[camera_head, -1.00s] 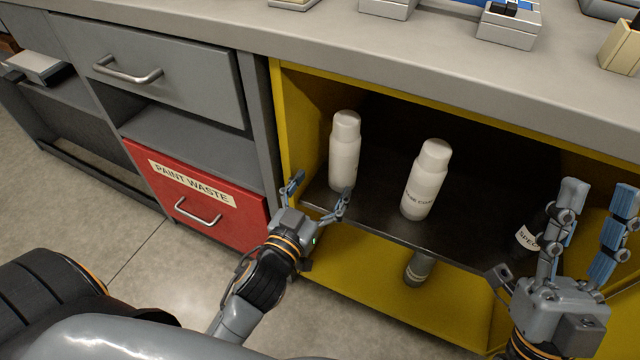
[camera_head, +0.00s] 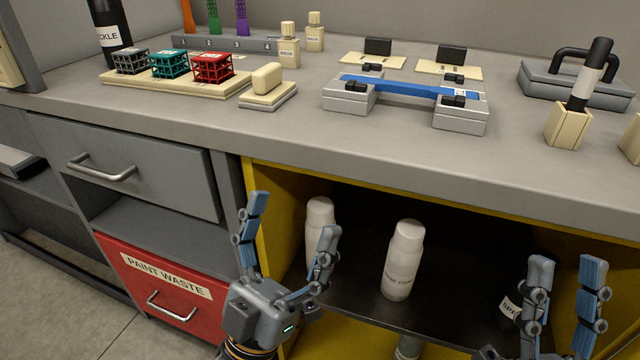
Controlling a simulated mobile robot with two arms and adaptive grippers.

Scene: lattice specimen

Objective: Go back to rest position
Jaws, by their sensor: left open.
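My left gripper (camera_head: 288,240) is open and empty, fingers pointing up, in front of the left side of the yellow cabinet (camera_head: 262,205). One finger overlaps a white bottle (camera_head: 319,215) on the cabinet shelf in the picture; I see no grip on it. My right gripper (camera_head: 562,285) is open, fingers apart and pointing up, at the lower right. Nothing shows between its fingers. A second white bottle (camera_head: 404,262) stands upright on the shelf between the two grippers. A dark bottle (camera_head: 508,312) is partly hidden beside the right gripper.
The grey bench top (camera_head: 250,128) runs above the cabinet. It carries lattice cubes on a tray (camera_head: 175,88), a blue specimen on two metal blocks (camera_head: 410,87) and small bottles (camera_head: 289,50). A red PAINT WASTE drawer (camera_head: 150,262) is shut at the left.

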